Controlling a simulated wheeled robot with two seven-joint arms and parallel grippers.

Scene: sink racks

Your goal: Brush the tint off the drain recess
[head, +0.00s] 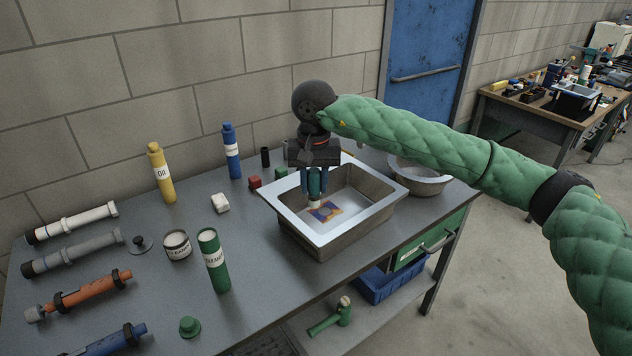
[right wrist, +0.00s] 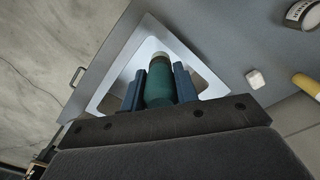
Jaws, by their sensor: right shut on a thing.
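The metal sink (head: 370,222) stands on the bench, and its pale rim also shows in the right wrist view (right wrist: 118,75). A tint patch (head: 326,213) of orange, purple and blue lies on the sink floor. The drain recess cannot be told apart from it. My right gripper (head: 314,186) points down into the sink, shut on a green-handled brush. The brush's pale end (head: 315,204) is at the near-left edge of the tint; contact cannot be told. In the right wrist view the green handle (right wrist: 159,84) sits between both blue fingers. My left gripper is out of view.
A round metal bowl (head: 420,180) stands right of the sink. Left of it are a white block (head: 220,203), a green bottle (head: 213,262), a tin (head: 177,246) and several tubes. Yellow (head: 161,175) and blue (head: 231,153) bottles stand near the wall.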

